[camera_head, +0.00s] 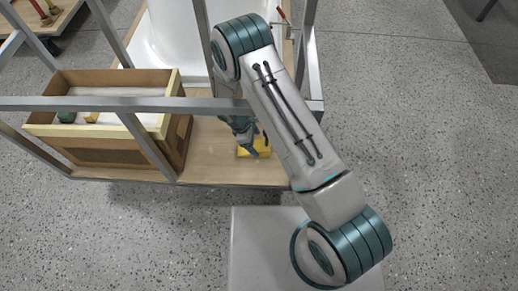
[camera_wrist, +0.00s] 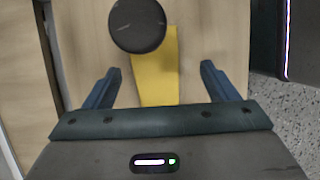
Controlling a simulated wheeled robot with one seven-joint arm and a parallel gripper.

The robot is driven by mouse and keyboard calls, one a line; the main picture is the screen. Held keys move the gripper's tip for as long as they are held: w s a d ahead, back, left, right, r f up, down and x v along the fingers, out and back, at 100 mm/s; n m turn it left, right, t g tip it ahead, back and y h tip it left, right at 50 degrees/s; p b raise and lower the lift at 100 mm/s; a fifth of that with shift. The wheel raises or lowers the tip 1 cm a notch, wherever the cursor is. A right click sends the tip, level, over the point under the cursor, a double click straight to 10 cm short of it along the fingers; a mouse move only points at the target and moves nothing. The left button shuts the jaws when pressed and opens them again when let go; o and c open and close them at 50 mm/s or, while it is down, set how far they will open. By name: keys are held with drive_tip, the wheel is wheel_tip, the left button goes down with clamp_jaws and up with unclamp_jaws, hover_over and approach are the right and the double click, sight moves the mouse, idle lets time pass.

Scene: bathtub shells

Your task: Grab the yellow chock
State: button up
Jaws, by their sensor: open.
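The yellow chock (camera_head: 254,147) lies on the wooden platform, right of the wooden box, and is partly hidden by my gripper in the head view. My gripper (camera_wrist: 158,76) is open, with bare platform showing on both sides of the chock. In the head view my gripper (camera_head: 254,148) reaches down at the chock. I cannot tell how high the fingertips are above the platform.
A wooden box (camera_head: 100,155) with a light rim stands left on the platform (camera_head: 225,165), holding a green and a yellow item. Grey metal frame bars (camera_head: 150,104) cross around the platform and box. A white tub shell (camera_head: 175,35) stands behind. Speckled floor is clear at right.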

sight(260, 145)
drive_tip(key=b+x, duration=0.1)
drive_tip(key=x, duration=0.2)
drive_tip(key=b+x, duration=0.1)
drive_tip(key=x, duration=0.1)
drive_tip(key=shift+w+d+f+b, duration=0.1)
drive_tip(key=shift+w+f+b, duration=0.25)
drive_tip(key=shift+w, duration=0.05)
drive_tip(key=c, duration=1.2)
